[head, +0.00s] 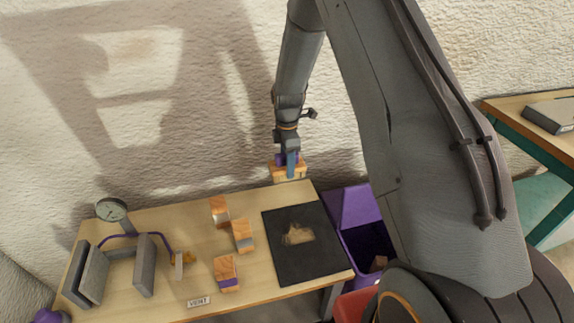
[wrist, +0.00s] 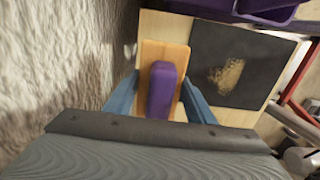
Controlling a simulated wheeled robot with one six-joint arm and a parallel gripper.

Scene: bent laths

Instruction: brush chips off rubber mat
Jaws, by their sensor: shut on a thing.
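The black rubber mat (head: 283,262) lies flat on the right part of the wooden bench. A small pile of pale chips (head: 298,235) sits on its middle. In the wrist view the mat (wrist: 274,65) and the chips (wrist: 227,76) show to the right of my gripper. My gripper (head: 289,163) is shut on the purple grip of a wooden brush (wrist: 162,90), one blue finger on each side. The brush (head: 289,173) is at the bench's back edge, behind the mat; I cannot tell whether it touches the bench. Its bristles are hidden.
Several wooden blocks (head: 243,236) stand left of the mat on the bench (head: 175,222). Farther left are grey plates (head: 145,265), a dial gauge (head: 112,209) and a small label (head: 199,301). A purple bin (head: 352,205) stands beside the bench's right end. The rough wall is close behind.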

